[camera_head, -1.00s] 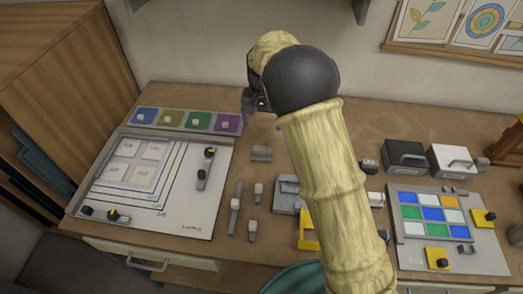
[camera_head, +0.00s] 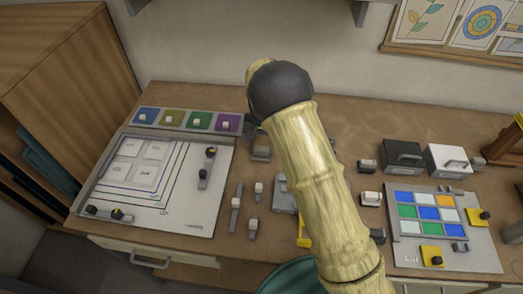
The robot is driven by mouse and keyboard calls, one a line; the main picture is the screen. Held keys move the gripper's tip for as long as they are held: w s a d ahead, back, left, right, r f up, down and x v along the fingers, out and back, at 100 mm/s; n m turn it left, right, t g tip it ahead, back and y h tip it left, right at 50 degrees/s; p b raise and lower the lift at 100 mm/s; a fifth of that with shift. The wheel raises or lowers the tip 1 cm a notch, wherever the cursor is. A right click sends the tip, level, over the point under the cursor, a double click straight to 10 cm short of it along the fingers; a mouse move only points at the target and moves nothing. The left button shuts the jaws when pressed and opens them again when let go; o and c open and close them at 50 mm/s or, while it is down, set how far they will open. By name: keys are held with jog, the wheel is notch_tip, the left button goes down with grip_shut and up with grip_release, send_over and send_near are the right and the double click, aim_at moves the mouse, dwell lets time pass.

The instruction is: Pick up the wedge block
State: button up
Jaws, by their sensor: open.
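A small grey block (camera_head: 261,153) lies on the brown table just right of the purple tile, at the middle back. It may be the wedge block, but its shape is too small to tell for sure. My gripper (camera_head: 250,132) shows only in part, as a dark piece below the round black joint of my arm. It is just above and left of the grey block in the picture, and I cannot tell whether it touches it. My arm hides most of the gripper and part of the table behind it.
The white drawing board (camera_head: 175,200) lies left, with blue, olive, green and purple knobbed tiles behind it. Small knobbed tools (camera_head: 236,212) stand mid-table. A coloured glass panel (camera_head: 430,214), a black box (camera_head: 403,155) and a white box (camera_head: 447,160) are right.

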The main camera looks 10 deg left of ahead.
aim_at(261, 148)
notch_tip(261, 148, down, 4)
jog(key=shift+a+f+p, duration=0.1)
jog(key=shift+p, duration=0.55)
jog(key=c, duration=1.1)
jog(key=shift+o, duration=0.2)
notch_tip(261, 148, up, 10)
jog(key=b, duration=0.2)
jog(key=shift+b, duration=0.35)
